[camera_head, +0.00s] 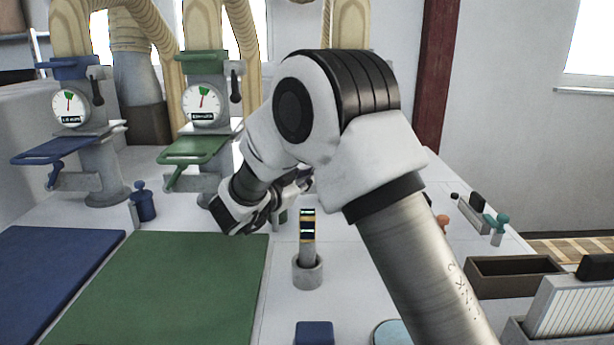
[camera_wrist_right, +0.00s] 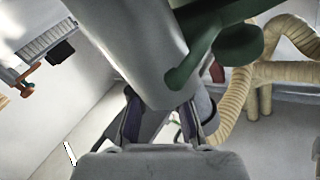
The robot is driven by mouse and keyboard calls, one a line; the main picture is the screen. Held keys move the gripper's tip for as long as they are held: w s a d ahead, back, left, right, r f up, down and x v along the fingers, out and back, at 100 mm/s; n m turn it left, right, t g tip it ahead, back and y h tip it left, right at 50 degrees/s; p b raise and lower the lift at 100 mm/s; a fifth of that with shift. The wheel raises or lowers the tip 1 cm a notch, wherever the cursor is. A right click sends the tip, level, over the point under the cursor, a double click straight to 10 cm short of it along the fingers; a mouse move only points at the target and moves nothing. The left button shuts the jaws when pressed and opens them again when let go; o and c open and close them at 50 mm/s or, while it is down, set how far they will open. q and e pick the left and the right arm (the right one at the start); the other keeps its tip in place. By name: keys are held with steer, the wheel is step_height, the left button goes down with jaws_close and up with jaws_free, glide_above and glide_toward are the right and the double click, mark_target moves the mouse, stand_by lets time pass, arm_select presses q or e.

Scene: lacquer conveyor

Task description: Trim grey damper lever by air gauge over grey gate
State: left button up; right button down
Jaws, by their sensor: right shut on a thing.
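No grey gate or grey damper lever can be told in the head view; my right arm covers the area right of the green station. My right gripper (camera_head: 279,205) is low beside that station, its fingertips mostly hidden by my arm. In the right wrist view its fingers (camera_wrist_right: 163,118) are shut around the end of a grey cylindrical part (camera_wrist_right: 130,45); I cannot tell what it belongs to. A dark green arm with a rounded knob (camera_wrist_right: 238,43) crosses beside it. The air gauges over the blue gate (camera_head: 70,107) and green gate (camera_head: 203,103) are visible. My left gripper is out of view.
A blue mat (camera_head: 45,275) and green mat (camera_head: 175,290) lie in front. A banded stick stands in a grey cup (camera_head: 307,272). A blue knobbed jar (camera_head: 143,203) stands near the stations. A brown tray (camera_head: 515,278) and white slatted rack (camera_head: 570,305) are at right.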

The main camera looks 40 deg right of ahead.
steer(key=c, duration=1.2)
jaws_free()
steer(key=shift+d+r, duration=0.1)
steer(key=shift+o, duration=0.2)
steer(key=shift+w+d+f, duration=0.2)
steer(key=shift+d+f, duration=0.1)
steer(key=shift+d, duration=0.2)
steer(key=v, duration=0.7)
steer(key=shift+a, duration=0.25)
steer(key=shift+d, duration=0.1)
